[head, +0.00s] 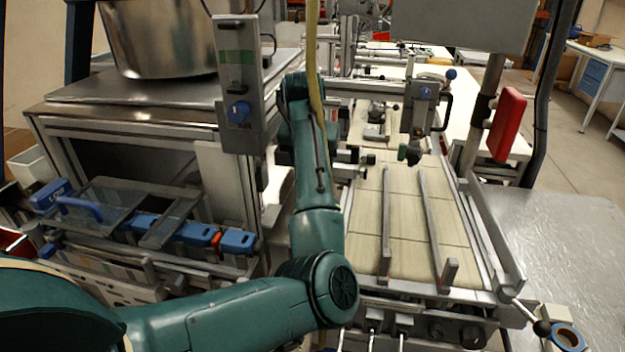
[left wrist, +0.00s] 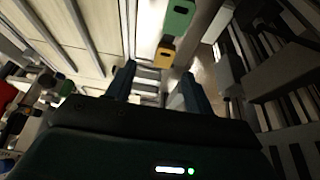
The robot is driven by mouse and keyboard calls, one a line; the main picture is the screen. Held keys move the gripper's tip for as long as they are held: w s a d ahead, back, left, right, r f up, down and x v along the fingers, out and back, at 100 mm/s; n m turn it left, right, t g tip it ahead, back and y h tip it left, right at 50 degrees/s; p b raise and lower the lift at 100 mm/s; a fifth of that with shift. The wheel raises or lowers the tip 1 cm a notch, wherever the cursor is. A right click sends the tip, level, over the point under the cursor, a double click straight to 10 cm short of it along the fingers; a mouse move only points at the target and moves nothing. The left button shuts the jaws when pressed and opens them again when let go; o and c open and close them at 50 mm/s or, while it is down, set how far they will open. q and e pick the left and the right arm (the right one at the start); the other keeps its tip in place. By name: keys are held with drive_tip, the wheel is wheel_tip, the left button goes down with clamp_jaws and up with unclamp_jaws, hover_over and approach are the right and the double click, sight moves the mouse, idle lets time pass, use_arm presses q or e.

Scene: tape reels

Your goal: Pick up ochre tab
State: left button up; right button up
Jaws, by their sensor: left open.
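The ochre tab (left wrist: 165,54) is a small yellow-brown block with dark marks, in the left wrist view just beyond my fingers. A green tab (left wrist: 180,18) stands past it, higher in that picture. My left gripper (left wrist: 158,86) is open, its two dark fingers apart with nothing held between them. The ochre tab appears ahead of the gap, nearer the right finger; I see no contact. In the head view my left arm reaches up the middle; I cannot make out the ochre tab there. My right gripper is in neither view.
A tiled conveyor bed (head: 405,215) with metal rails lies right of my arm. A bench with a steel pot (head: 160,38) and blue-handled parts stands left. A red block (head: 507,124) hangs on a post at right. Floor at far right is open.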

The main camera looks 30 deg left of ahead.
use_arm(q)
drive_tip(key=x, duration=0.3)
drive_tip(key=p+x, duration=0.1)
drive_tip(key=x, duration=0.1)
drive_tip(key=shift+a+f, duration=0.3)
drive_tip(key=shift+a, duration=0.1)
drive_tip(key=shift+c, duration=0.2)
drive_tip(key=c, duration=1)
